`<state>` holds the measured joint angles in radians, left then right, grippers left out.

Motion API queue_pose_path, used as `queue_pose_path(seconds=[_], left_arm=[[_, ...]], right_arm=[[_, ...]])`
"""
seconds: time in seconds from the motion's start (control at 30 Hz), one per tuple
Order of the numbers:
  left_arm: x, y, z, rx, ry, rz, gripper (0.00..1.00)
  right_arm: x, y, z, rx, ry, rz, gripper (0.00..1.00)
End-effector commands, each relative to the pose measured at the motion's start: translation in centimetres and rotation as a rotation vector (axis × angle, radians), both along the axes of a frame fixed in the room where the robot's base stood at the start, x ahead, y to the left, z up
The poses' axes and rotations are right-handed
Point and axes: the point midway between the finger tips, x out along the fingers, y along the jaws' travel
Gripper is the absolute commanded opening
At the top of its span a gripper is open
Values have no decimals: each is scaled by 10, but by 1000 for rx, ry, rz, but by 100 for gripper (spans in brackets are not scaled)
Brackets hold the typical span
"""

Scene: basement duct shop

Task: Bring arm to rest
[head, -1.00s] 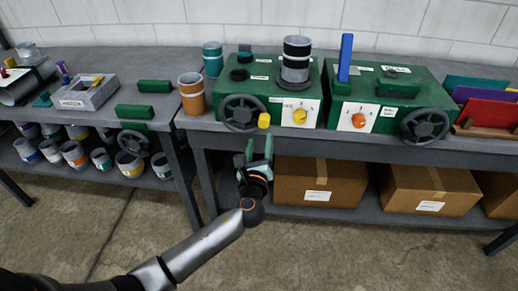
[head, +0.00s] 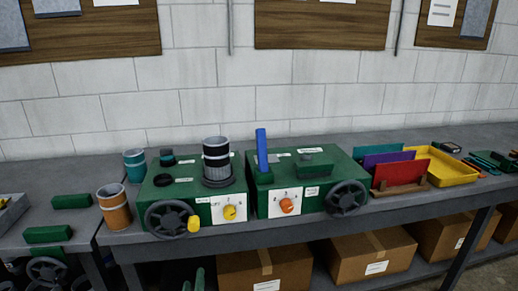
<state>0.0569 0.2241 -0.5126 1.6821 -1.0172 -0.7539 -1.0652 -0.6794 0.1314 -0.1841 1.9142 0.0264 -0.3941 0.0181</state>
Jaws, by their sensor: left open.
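Only the fingertips of my left gripper (head: 193,284) show, at the bottom edge of the head view. They are apart, with nothing seen between them. They are in front of the bench, below the left green machine (head: 189,197), and touch nothing that I can see. The rest of my left arm is below the frame. My right gripper is not in view.
A second green machine (head: 303,180) with a blue lever (head: 262,150) stands on the grey bench (head: 420,207). An orange striped cup (head: 115,207) is near the bench's left edge. A yellow tray (head: 440,167) is at right. Cardboard boxes (head: 370,256) sit underneath.

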Motion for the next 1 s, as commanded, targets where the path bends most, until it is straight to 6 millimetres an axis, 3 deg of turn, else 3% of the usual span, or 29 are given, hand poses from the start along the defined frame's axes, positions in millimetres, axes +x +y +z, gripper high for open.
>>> queue_pose_path(seconds=[0.03,0.1,0.2,0.33,0.5,0.7,1.0], left_arm=[[-22,-3,-32,-175,66,14,54],[-56,-8,-71,-476,151,62,54],[-108,-15,-115,-912,251,186,54],[-172,-22,-148,-1428,324,415,54],[-228,-22,-162,-1892,324,697,54],[-249,-20,-164,-2092,297,836,54],[-250,-20,-164,-2097,297,840,54]], right_arm=[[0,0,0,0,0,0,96],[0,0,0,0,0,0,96],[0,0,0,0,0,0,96],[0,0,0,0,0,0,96],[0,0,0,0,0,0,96],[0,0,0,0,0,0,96],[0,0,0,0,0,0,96]])
